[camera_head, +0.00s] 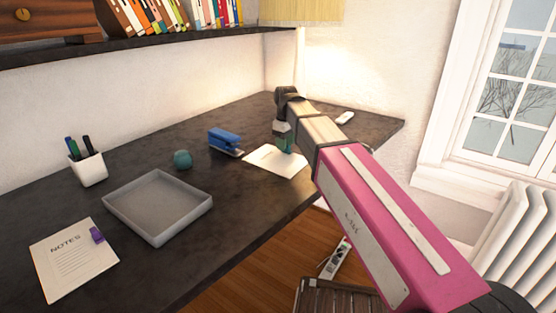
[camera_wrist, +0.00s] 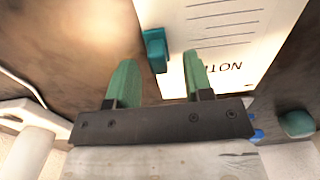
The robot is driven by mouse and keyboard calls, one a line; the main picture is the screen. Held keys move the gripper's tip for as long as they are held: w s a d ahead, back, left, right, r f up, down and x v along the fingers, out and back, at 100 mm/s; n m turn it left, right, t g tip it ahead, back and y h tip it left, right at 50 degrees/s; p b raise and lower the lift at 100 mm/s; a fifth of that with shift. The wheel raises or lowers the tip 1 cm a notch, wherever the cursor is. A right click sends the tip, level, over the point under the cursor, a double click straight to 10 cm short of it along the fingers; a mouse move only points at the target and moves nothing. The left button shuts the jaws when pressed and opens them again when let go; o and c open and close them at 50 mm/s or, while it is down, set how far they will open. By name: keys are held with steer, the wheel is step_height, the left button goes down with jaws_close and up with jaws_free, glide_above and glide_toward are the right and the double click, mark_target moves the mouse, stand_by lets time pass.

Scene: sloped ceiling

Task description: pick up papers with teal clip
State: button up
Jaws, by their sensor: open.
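The papers (camera_head: 270,163) lie flat on the dark desk near its front edge, and they also show in the wrist view (camera_wrist: 235,32) with printed lines. The teal clip (camera_wrist: 155,49) sits on the edge of the papers in the wrist view. In the head view my gripper hides the clip. My gripper (camera_head: 284,148) is over the edge of the papers. In the wrist view my gripper (camera_wrist: 160,82) has its two green fingers apart, with the clip just beyond and between their tips. Nothing is held. I cannot tell the exact height above the desk.
A grey tray (camera_head: 118,209), a notes pad with purple clip (camera_head: 72,262) and a pen cup (camera_head: 90,170) are farther left. A white object (camera_head: 345,117) lies behind my arm.

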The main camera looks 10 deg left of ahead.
steer(key=shift+f, duration=0.8)
jaws_close()
steer(key=shift+r, duration=0.2)
steer(key=shift+r, duration=0.55)
step_height(320, 180, up, 3)
steer(key=shift+f, duration=0.2)
steer(key=s+a+r, duration=0.6)
steer(key=s+r, duration=0.3)
steer(key=r, duration=0.2)
steer(key=shift+s+a, duration=0.25)
steer(key=shift+s, duration=0.05)
